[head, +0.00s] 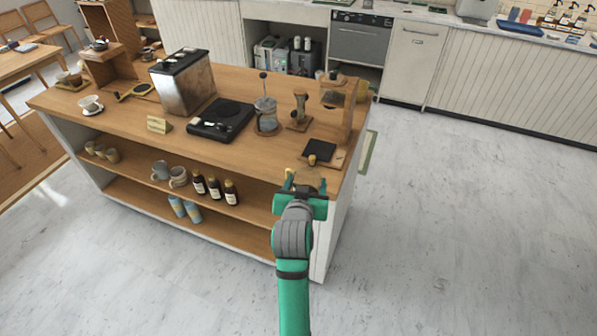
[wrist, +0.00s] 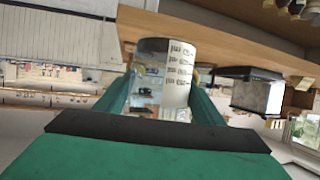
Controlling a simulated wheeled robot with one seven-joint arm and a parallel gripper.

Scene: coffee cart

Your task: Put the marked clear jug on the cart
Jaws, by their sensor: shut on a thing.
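My gripper (head: 305,183) is at the front of the wooden cart (head: 240,148), near its right end, overlapping the upper shelf in the head view. In the wrist view the green fingers are closed around the clear jug (wrist: 165,72), a see-through cylinder with dark printed marks on its side. In the head view the jug is hard to make out against the wood between the yellowish fingertips. I cannot tell whether it touches the shelf.
The cart top holds a metal machine (head: 182,82), a black hot plate (head: 222,119), a glass press (head: 265,114) and a wooden stand (head: 347,105). A black scale (head: 320,151) lies near the front right corner. Dark bottles (head: 215,188) and mugs are on the shelf to the left.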

